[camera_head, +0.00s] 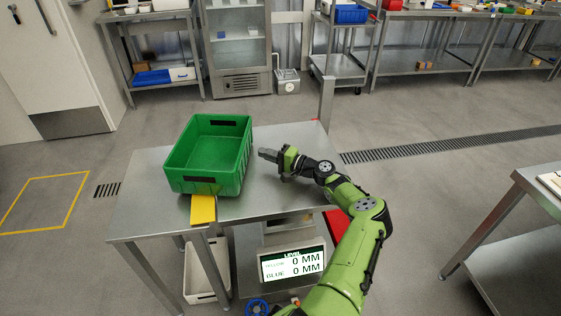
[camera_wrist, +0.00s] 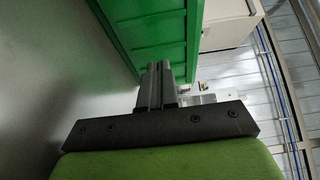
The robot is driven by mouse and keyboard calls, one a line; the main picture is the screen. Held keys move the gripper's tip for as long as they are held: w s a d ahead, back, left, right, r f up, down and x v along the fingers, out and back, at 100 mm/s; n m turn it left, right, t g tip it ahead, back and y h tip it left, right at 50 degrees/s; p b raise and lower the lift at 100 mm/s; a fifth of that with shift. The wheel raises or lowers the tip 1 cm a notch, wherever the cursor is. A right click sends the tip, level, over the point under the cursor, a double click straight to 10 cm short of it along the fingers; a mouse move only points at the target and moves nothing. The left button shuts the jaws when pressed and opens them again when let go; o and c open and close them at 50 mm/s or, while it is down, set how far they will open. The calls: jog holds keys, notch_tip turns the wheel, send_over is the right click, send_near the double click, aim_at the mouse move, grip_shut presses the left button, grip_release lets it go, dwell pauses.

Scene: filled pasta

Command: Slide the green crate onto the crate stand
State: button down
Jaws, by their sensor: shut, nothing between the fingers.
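The green crate (camera_head: 211,155) is an open, empty-looking box standing upright on a steel table (camera_head: 265,200), near its left part. My gripper (camera_head: 264,154) is shut and empty, just right of the crate's right wall and pointing at it. In the wrist view the shut fingers (camera_wrist: 157,72) lie against or very close to the green crate wall (camera_wrist: 150,30); I cannot tell if they touch. I cannot say for sure which part is the crate stand.
A yellow piece (camera_head: 203,209) sits at the table's front edge below the crate. A display (camera_head: 292,264) reading 0 MM stands below the front edge. A white bin (camera_head: 200,272) is under the table. A metal post (camera_head: 326,102) rises at the back right corner.

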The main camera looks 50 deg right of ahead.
aim_at(246, 153)
jog(key=shift+w+a, duration=0.45)
jog(key=shift+a, duration=0.4)
jog(key=shift+w+a, duration=0.45)
jog(key=shift+a, duration=0.35)
